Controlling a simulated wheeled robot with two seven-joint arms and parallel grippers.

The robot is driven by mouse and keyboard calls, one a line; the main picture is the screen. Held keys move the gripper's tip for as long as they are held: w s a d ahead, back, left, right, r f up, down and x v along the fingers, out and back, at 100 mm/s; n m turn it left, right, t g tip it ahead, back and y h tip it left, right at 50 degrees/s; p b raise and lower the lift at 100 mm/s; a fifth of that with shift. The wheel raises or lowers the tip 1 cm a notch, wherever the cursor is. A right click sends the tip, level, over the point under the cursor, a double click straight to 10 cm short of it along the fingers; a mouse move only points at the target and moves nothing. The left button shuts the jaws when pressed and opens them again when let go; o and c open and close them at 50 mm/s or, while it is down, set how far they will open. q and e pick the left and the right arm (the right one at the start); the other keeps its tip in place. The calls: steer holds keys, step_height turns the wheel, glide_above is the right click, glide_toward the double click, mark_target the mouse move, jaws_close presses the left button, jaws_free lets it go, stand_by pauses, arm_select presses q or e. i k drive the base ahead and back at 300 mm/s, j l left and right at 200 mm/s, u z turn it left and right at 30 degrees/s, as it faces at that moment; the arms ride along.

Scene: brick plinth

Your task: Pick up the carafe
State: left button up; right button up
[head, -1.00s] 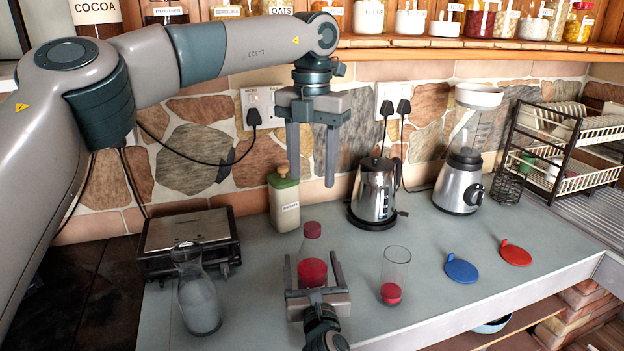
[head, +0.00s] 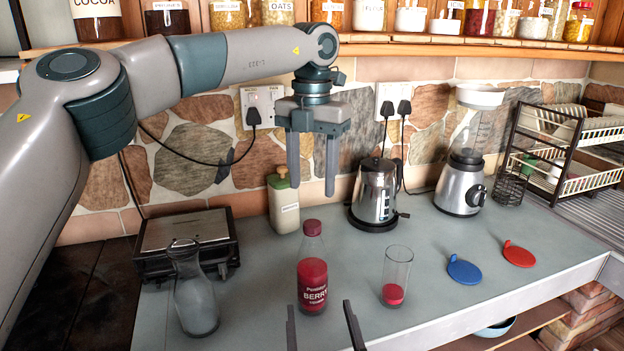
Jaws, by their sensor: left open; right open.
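The carafe (head: 196,300) is a clear glass vessel with a narrow neck, upright at the front left of the counter. My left gripper (head: 311,182) is open and empty, pointing down above the back of the counter, to the right of the carafe and higher. My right gripper (head: 321,318) is open at the bottom edge of the view. Only its two fingers show, in front of the berry bottle (head: 313,285). Nothing shows between them. The bottle stands upright, with a red cap and red contents.
A glass (head: 396,277) with red contents stands right of the bottle. A grill (head: 188,243) is behind the carafe, a green-capped container (head: 284,203) and kettle (head: 375,192) further back. Blue (head: 462,269) and red lids (head: 518,254) lie at right, near the blender (head: 463,160).

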mark_target(194, 298)
steer(key=k+l, duration=0.75)
steer(key=l, duration=0.25)
